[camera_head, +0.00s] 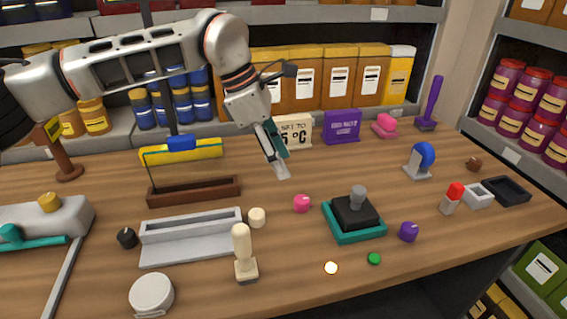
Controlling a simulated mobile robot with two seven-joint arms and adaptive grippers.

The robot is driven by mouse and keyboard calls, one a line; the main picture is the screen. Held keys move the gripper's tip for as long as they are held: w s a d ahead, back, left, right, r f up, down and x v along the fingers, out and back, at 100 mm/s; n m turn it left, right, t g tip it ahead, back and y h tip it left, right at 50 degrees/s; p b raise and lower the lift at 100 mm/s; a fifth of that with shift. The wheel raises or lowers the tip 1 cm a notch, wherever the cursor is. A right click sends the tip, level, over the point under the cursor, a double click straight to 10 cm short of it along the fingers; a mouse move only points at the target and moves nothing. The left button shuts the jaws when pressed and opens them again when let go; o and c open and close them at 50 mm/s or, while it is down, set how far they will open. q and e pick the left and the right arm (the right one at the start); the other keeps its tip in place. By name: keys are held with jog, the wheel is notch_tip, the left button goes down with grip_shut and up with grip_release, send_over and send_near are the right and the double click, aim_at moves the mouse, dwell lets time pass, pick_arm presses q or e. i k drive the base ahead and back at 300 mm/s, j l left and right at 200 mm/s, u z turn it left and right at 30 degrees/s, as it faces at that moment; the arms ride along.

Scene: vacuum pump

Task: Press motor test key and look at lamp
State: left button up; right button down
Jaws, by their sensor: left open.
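A small round green button (374,258) lies at the table's front edge, right of centre. A small round disc with a pale, bright face and an orange rim (331,268) lies just left of it and looks like a lamp. No label shows which piece is the motor test key. My left gripper (279,162) hangs over the back middle of the table, pointing down, open and empty. It is well behind and to the left of the button and disc, touching neither. My right gripper is not in view.
A black block with a grey knob on a teal base (354,234) stands behind the button and disc. A purple knob (408,232), a pink knob (301,203) and a cream upright handle (242,252) stand around. The wooden table is bare around the button.

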aim_at(374, 259)
jog(key=k, duration=1)
